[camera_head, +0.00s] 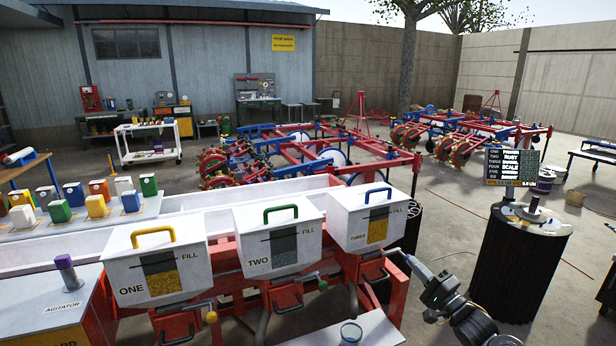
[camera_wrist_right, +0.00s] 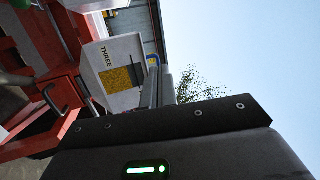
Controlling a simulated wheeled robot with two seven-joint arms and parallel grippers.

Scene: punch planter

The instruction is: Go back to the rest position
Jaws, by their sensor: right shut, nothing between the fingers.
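My right arm comes in from the lower right of the head view, and its gripper (camera_head: 408,258) is shut and empty just right of the white hopper marked THREE (camera_head: 350,222). The gripper also shows in the right wrist view, where its closed fingers (camera_wrist_right: 160,84) stand in front of sky, close beside hopper THREE (camera_wrist_right: 112,72) in the picture. I cannot tell whether they touch it. White hoppers ONE (camera_head: 130,268) and TWO (camera_head: 268,240) stand to the left on the red planter frame. My left gripper is not in view.
A white tray (camera_head: 358,334) with a small cup (camera_head: 351,332) lies in front of the planter. A bench with colored containers (camera_head: 82,222) is at left. Concrete floor (camera_head: 450,228) is open between hopper and drum.

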